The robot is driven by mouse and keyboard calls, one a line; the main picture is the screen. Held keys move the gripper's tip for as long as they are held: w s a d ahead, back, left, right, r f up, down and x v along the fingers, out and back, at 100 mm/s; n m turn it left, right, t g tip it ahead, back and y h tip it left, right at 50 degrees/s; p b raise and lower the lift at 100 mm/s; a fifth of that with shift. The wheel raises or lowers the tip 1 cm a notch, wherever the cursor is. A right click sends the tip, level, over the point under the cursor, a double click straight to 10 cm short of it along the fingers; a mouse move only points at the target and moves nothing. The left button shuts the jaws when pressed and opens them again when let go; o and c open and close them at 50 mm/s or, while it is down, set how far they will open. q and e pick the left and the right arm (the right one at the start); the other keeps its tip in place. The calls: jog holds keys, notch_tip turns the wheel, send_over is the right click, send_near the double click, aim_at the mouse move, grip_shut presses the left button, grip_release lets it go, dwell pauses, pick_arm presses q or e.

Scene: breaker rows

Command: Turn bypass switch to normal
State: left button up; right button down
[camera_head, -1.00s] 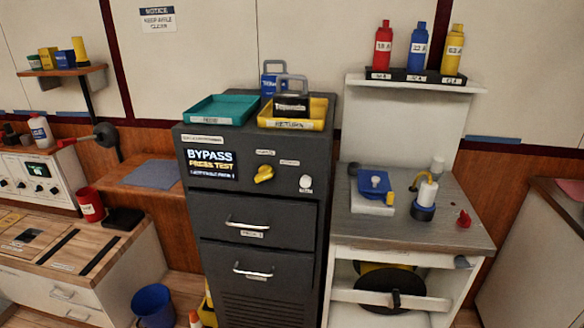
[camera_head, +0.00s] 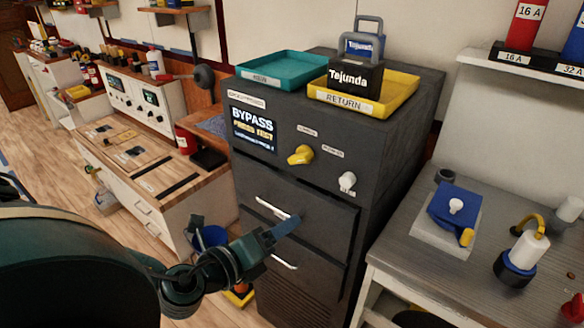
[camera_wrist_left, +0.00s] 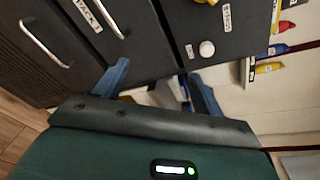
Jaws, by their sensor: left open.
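The yellow bypass switch (camera_head: 300,155) is a knob on the front of the dark grey cabinet (camera_head: 345,215), under a small label. To its left a screen (camera_head: 253,130) reads BYPASS and PRESS TEST. A white button (camera_head: 347,181) is to its lower right; it also shows in the left wrist view (camera_wrist_left: 207,49). My left gripper (camera_head: 286,229) is in front of the drawers, below the switch and apart from it. In the left wrist view the blue fingers (camera_wrist_left: 160,88) are spread with nothing between them. A yellow bit of the switch shows at that view's top edge. My right gripper is not in view.
Two drawer handles (camera_head: 271,209) stick out below the switch. A teal tray (camera_head: 278,70) and a yellow tray (camera_head: 398,96) holding a padlock-shaped Tajunda block (camera_head: 355,78) sit on top. A grey bench (camera_head: 420,255) with devices stands at the right.

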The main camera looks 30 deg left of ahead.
aim_at(296, 161)
pick_arm(q)
jog(key=a+r+m+t, duration=0.3)
jog(key=a+r+m, duration=0.15)
jog(key=r, duration=0.25)
jog(key=shift+n+y, duration=0.25)
jog(key=shift+y, duration=0.05)
jog(key=w, duration=0.3)
jog(key=w+p, duration=0.1)
jog(key=w, duration=0.7)
jog(key=shift+w+d, duration=0.25)
jog(key=shift+d, duration=0.15)
jog(key=shift+w+p, duration=0.3)
jog(key=shift+w, duration=0.1)
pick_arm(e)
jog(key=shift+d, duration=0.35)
pick_arm(q)
jog(key=c, duration=1)
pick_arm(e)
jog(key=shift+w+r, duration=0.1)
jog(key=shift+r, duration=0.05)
